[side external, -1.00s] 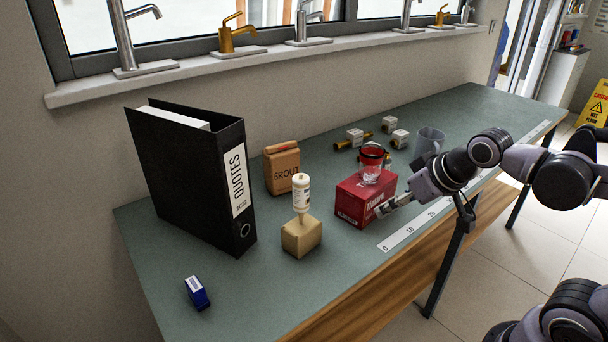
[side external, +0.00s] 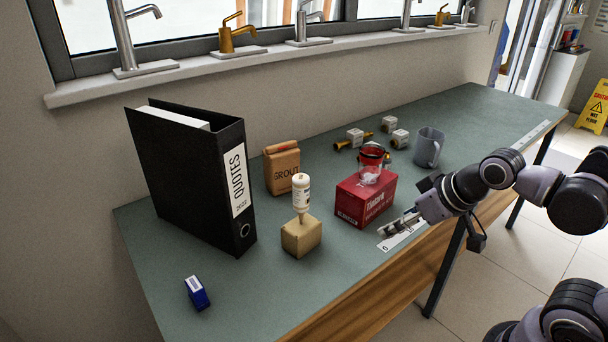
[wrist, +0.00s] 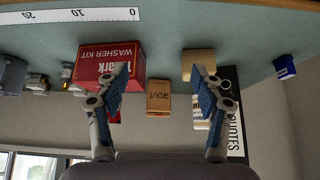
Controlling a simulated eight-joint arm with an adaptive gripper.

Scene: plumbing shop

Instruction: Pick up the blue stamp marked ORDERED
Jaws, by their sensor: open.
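The blue stamp (side external: 197,293) lies on the bench at the near left end, in front of the black binder, with a small white label on top. It also shows in the wrist view (wrist: 285,67) at the upper right; I cannot read its marking. My gripper (side external: 388,229) is at the front edge of the bench, beside the red washer kit box (side external: 366,200), well to the right of the stamp. In the wrist view my gripper (wrist: 165,85) has its two fingers spread apart with nothing between them.
A grey mug (side external: 428,147) stands behind.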

